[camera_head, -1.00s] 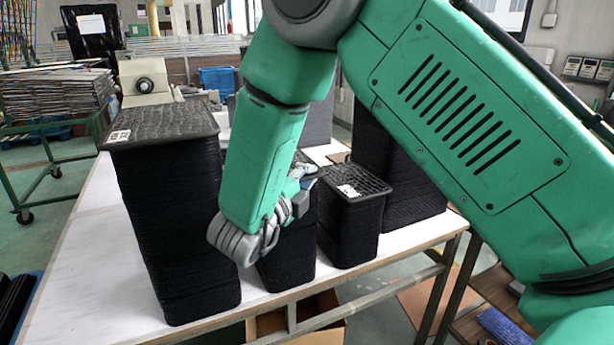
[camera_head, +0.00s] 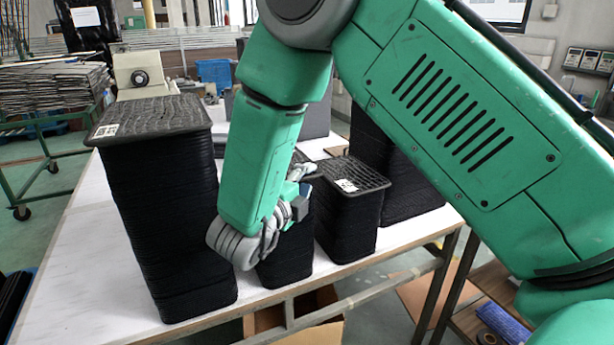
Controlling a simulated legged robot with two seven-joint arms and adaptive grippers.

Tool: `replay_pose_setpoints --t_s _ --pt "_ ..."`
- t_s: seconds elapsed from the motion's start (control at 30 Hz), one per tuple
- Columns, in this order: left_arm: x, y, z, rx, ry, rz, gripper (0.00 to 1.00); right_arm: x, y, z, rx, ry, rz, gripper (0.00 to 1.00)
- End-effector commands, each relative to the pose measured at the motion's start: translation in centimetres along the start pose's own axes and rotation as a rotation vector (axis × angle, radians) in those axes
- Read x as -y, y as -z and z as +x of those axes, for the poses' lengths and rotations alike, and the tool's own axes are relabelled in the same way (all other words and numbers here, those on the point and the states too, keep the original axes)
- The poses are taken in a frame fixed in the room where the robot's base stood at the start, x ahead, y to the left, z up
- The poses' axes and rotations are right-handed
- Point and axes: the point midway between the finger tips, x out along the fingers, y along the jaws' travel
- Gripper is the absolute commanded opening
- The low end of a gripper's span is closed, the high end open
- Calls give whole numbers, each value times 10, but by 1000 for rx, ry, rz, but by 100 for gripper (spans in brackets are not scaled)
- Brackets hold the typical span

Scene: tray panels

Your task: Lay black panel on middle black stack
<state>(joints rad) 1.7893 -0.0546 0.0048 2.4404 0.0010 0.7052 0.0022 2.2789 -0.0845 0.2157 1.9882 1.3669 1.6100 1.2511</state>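My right gripper (camera_head: 298,190) is over the front edge of the middle black stack (camera_head: 287,262), at the height of its top. My forearm and wrist hide most of that stack's top and front. Only a strip of a dark panel top (camera_head: 299,158) shows beside the wrist. I cannot tell whether a panel is between the fingers or lying loose on the stack. A taller black stack (camera_head: 165,215) stands to the left with a white label on its top panel. A shorter labelled stack (camera_head: 348,220) stands to the right. My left gripper is not in view.
The stacks stand on a white table (camera_head: 75,275). Another dark stack (camera_head: 395,165) is behind the right one, partly hidden by my arm. A grey box (camera_head: 313,117) is behind my forearm. Bare tabletop shows at the left.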

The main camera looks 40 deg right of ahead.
Motion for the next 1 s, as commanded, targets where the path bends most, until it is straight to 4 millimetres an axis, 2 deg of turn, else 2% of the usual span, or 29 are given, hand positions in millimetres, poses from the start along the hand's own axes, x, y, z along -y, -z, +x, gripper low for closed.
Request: replay_pose_setpoints --t_s 0.03,0.73,0.87,1.0 --pt "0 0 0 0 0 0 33 4 -5 -2 12 5 11 31" --pt "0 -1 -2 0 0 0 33 11 -7 -1 13 17 25 31" --pt "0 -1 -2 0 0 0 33 11 -7 -13 16 17 26 31" --pt "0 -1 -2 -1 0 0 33 9 -5 -41 15 14 21 31"
